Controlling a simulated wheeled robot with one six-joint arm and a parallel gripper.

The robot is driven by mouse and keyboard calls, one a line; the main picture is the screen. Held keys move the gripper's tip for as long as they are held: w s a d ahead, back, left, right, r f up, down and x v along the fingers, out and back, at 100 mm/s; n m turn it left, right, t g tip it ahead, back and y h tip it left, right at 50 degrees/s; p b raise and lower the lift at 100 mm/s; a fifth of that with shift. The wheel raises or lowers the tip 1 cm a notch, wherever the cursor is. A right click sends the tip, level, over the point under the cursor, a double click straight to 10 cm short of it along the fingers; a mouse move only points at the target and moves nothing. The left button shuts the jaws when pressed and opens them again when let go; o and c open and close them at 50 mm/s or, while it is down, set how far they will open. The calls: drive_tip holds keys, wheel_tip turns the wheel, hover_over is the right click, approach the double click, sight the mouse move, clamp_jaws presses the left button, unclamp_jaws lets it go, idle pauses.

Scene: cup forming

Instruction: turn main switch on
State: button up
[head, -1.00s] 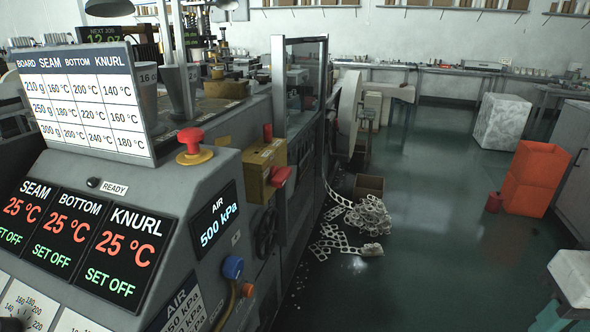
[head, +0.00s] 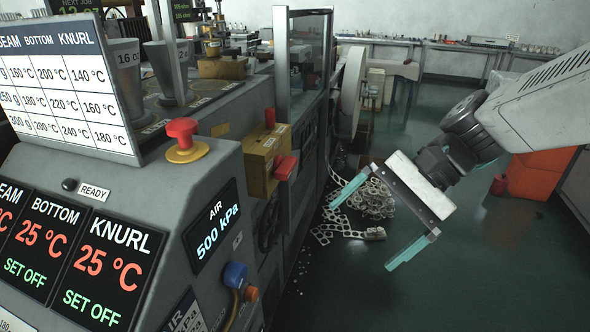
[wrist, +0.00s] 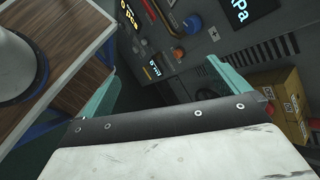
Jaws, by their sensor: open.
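A yellow box with a red handle (head: 284,167) on the side of the grey machine looks like the main switch; its label is too small to read. A red mushroom button (head: 182,130) on a yellow base sits on the panel top to its left. My gripper (head: 361,237) is open and empty, in the air over the aisle to the right of the yellow box and lower, apart from it. In the wrist view my gripper's two teal fingers (wrist: 160,55) are spread, with the machine's panel beyond and a blue knob (wrist: 190,25) on it.
The displays (head: 105,270) read 25 °C and SET OFF; the air display (head: 212,229) reads 500 kPa. A clear guard (head: 305,60) stands behind the yellow box. Scrap (head: 365,195) lies on the floor.

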drive_tip(key=w+a+f+m+t+y, duration=0.1)
drive_tip(key=w+a+m+y, duration=0.1)
drive_tip(key=w+m+y, duration=0.3)
drive_tip(key=w+a+f+m+t+y, duration=0.1)
drive_tip(key=w+a+m, duration=0.1)
drive_tip(key=w, duration=0.4)
drive_tip(key=m+t+y, duration=0.2)
drive_tip(key=m+t, duration=0.4)
drive_tip(key=m, duration=0.2)
approach(293, 169)
drive_tip(key=a, duration=0.2)
drive_tip(key=x, duration=0.7)
drive_tip(key=shift+w+d, duration=0.15)
drive_tip(key=shift+w, duration=0.1)
drive_tip(key=c, duration=1)
